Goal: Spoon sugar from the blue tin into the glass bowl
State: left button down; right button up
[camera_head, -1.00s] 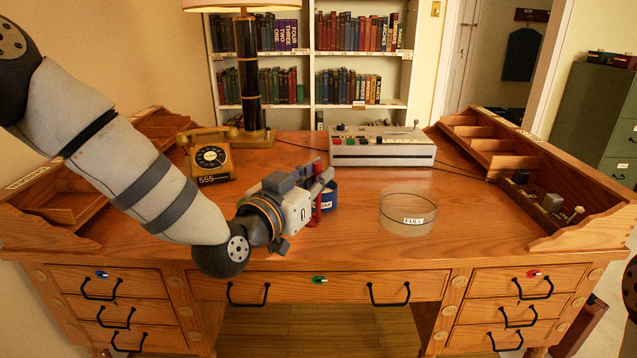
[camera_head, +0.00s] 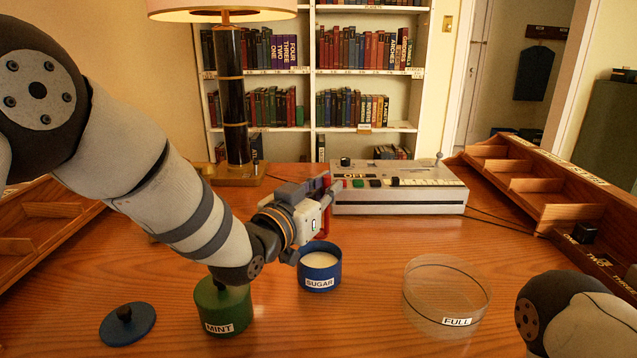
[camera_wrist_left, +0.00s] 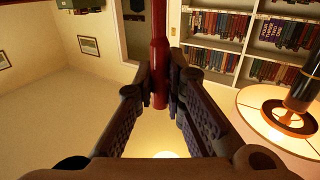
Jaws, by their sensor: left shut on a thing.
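The blue tin (camera_head: 319,277), labelled SUGAR, stands open on the desk with white sugar (camera_head: 319,261) near its top. The clear glass bowl (camera_head: 412,290), labelled FULL with a line round it, stands to the right and looks empty. My left gripper (camera_head: 325,198) is above and behind the tin, shut on a red rod (camera_head: 327,218), seemingly the spoon's handle. The left wrist view also shows the red rod (camera_wrist_left: 160,50) between the fingers. The spoon's scooping end cannot be made out. My right gripper is out of view; part of my right arm shows at lower right.
A green tin (camera_head: 235,300) labelled MINT stands under my left forearm, with a blue lid (camera_head: 127,326) beside it. A grey switch console (camera_head: 395,197) and a lamp (camera_head: 236,120) stand behind. Wooden compartments (camera_head: 545,190) line the right side. Desk between tin and bowl is clear.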

aim_at(325, 229)
pick_arm(q)
notch_tip(325, 229, down, 8)
jog(key=shift+w+f+b, duration=0.1)
jog(key=shift+f+b, duration=0.1)
jog(key=shift+b, duration=1)
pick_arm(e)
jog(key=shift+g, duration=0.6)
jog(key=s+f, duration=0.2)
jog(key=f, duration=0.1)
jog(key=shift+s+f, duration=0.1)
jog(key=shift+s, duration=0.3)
pick_arm(q)
jog(key=shift+r+p, duration=1.7)
jog(key=shift+r, duration=2.4)
jog(key=shift+f, duration=0.1)
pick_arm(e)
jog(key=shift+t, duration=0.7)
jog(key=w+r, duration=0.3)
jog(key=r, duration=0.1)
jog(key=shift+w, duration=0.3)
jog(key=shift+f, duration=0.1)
